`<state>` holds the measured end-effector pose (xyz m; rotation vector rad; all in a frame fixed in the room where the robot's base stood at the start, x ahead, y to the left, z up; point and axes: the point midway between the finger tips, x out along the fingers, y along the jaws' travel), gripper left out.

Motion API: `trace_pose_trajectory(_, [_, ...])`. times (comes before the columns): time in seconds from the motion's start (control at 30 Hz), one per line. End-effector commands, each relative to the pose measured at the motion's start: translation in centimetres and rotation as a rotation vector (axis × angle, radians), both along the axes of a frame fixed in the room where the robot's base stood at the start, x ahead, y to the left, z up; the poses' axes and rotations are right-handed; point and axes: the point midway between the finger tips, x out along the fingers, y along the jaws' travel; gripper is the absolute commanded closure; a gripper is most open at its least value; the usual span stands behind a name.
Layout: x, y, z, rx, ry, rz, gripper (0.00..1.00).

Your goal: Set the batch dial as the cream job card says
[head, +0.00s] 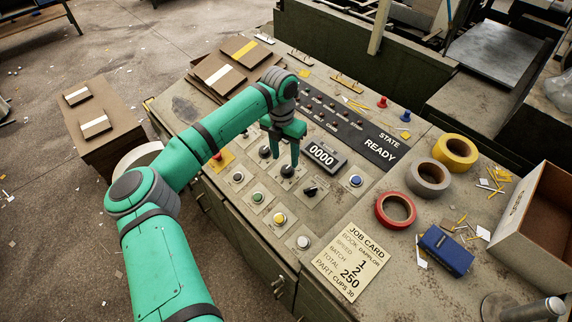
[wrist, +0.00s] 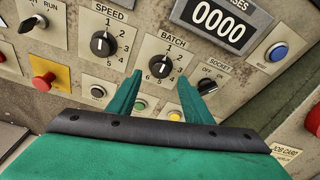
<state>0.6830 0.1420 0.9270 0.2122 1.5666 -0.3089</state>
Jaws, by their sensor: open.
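The cream job card (head: 351,261) lies on the panel's front right; it reads speed 1, batch 2, total 250. The black batch dial (wrist: 161,67) sits on a cream plate with numbers 1 to 6 around it. Its white pointer mark seems to point up near the 1, but it is small. My gripper (wrist: 160,77) is open, with one finger either side of the batch dial in the wrist view; I cannot tell whether they touch it. In the head view my gripper (head: 288,160) is over the batch dial (head: 287,172), partly covering it.
The speed dial (wrist: 103,44) is close by on the left, the socket switch (wrist: 207,86) on the right. Several push buttons sit below. The counter (head: 321,155) shows 0000 and the state display (head: 380,148) reads READY. Tape rolls (head: 396,209) lie to the right.

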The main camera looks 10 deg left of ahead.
Motion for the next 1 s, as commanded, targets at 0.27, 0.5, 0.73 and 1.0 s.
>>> trace_pose_trajectory(0.27, [-0.1,-0.3,-4.0,-0.003,0.0,0.001,0.54])
trace_pose_trajectory(0.5, [-0.1,-0.4,-5.0,-0.003,-0.001,0.0,0.54])
trace_pose_trajectory(0.73, [-0.1,-0.4,-5.0,-0.003,-0.001,0.0,0.57])
trace_pose_trajectory(1.0, [-0.1,-0.4,-5.0,-0.003,-0.001,-0.001,0.95])
